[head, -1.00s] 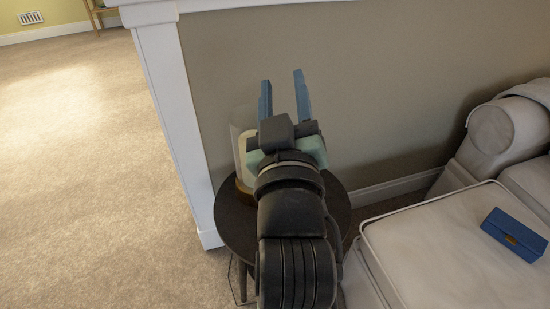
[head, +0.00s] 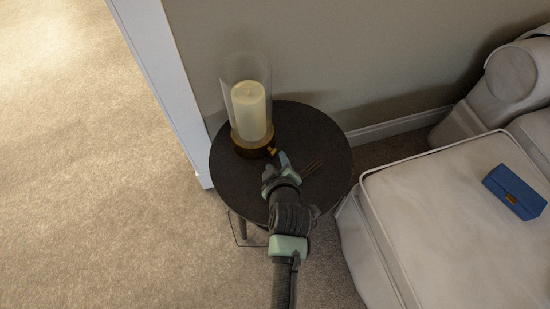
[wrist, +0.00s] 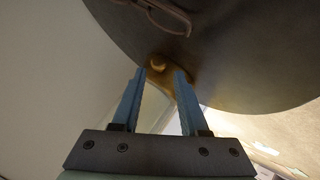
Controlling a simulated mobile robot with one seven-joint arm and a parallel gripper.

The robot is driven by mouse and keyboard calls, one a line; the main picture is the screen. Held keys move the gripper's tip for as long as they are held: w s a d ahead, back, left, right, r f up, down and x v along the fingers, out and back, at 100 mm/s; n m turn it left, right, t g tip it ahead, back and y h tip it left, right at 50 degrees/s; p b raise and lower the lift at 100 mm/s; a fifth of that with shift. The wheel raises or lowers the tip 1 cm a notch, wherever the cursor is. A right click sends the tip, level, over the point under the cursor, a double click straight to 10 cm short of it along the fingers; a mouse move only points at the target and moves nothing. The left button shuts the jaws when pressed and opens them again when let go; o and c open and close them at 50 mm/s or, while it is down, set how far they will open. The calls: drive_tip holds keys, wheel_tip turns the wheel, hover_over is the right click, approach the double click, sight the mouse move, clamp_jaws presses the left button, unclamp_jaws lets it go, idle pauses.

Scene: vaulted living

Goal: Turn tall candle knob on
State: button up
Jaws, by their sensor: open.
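A tall cream candle (head: 249,112) stands upright in a clear glass cylinder on a brown and brass-coloured base (head: 247,147), on a dark round side table. A small brass knob (head: 271,150) sticks out from the base's right side. In the wrist view the knob (wrist: 157,64) is a bright round spot just beyond the fingertips, and the base (wrist: 180,75) is partly behind them. My gripper (head: 276,165) is low over the table, right in front of the knob. Its blue fingers (wrist: 158,76) are apart with nothing between them. I cannot tell whether either finger touches the knob.
The dark table top (head: 310,130) is otherwise mostly clear. Brown glasses (wrist: 160,14) lie on it, right of my gripper in the head view. A pale sofa (head: 430,220) with a blue box (head: 514,192) stands at the right. A wall is behind; carpet is open at left.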

sight(274, 155)
drive_tip(key=shift+b+x, duration=0.65)
drive_tip(key=shift+x, duration=1.6)
clamp_jaws()
